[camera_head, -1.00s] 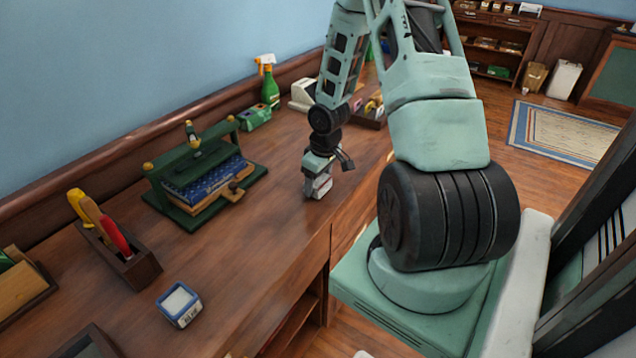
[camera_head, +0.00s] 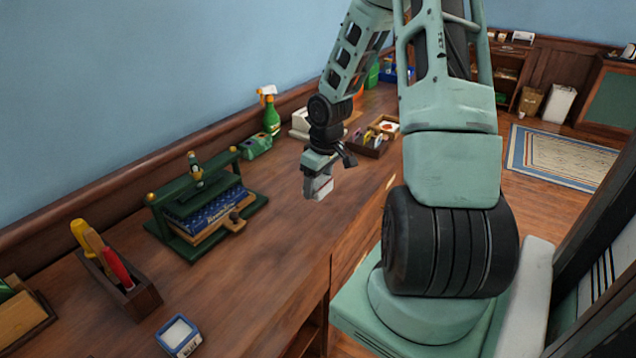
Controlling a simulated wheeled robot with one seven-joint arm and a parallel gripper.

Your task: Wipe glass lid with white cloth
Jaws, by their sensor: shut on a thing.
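My gripper (camera_head: 319,182) points down over the brown wooden counter (camera_head: 255,265), right of the green book press. The held thing appears a little above the counter, though the exact gap is hard to judge. I cannot make out a glass lid in this view.
The green press (camera_head: 190,236) holds a blue book. A tool holder (camera_head: 137,297), a blue-and-white box (camera_head: 179,336), a spray bottle (camera_head: 271,115) and a small tray (camera_head: 372,146) stand on the counter. Bare wood lies in front of the press.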

